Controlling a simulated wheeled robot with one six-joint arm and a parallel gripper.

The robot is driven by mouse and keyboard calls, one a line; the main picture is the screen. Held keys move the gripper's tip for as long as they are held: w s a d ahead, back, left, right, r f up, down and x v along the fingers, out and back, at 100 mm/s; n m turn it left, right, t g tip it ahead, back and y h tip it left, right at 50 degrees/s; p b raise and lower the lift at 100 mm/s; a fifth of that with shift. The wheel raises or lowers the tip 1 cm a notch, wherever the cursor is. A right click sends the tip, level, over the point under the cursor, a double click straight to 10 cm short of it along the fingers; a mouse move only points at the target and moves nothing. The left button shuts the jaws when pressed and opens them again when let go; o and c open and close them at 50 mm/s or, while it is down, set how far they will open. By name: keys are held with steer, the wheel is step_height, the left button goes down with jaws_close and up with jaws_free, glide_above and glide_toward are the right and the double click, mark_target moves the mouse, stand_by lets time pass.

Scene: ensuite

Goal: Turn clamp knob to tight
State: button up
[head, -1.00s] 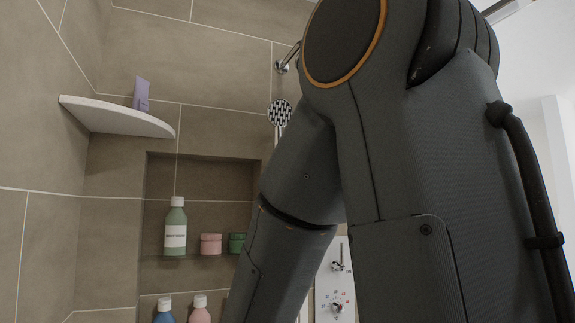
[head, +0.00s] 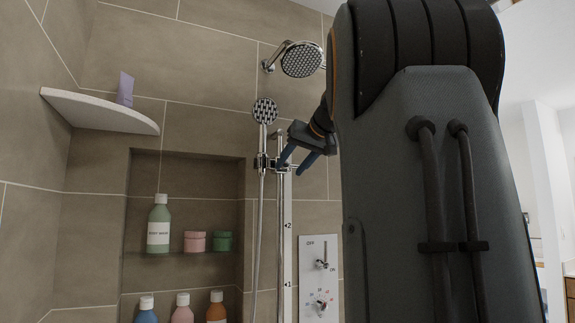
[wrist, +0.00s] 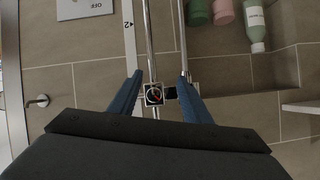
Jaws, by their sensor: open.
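The slider clamp (head: 262,162) sits on the chrome riser rail (head: 281,215), level with my gripper (head: 292,168). In the wrist view the clamp's small square knob face (wrist: 154,95), dark with a red mark, lies between the two blue fingers of my gripper (wrist: 160,77), nearer the left finger. The fingers are open and hold nothing. I cannot tell whether a finger touches the knob, nor read its setting. The hand shower (head: 265,111) hangs above the clamp, with its hose running down beside the rail.
The fixed shower head (head: 301,60) is above. A control panel (head: 319,278) with a lever and dial is below right. A wall niche (head: 135,225) with bottles and tubs is at left, below a corner shelf (head: 100,108). A scale strip (head: 288,245) runs beside the rail.

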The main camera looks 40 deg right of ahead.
mark_target(286, 163)
step_height(286, 163, up, 5)
steer(key=s+d, duration=0.1)
steer(key=s, duration=0.1)
steer(key=shift+t, duration=0.4)
steer(key=p+x, duration=0.1)
steer(key=x, duration=0.2)
steer(key=p+x, duration=0.1)
steer(key=x, duration=0.3)
steer(key=shift+w+d+p, duration=0.25)
steer(key=shift+w+p, duration=0.05)
steer(key=c, duration=1)
steer(key=shift+c, duration=0.2)
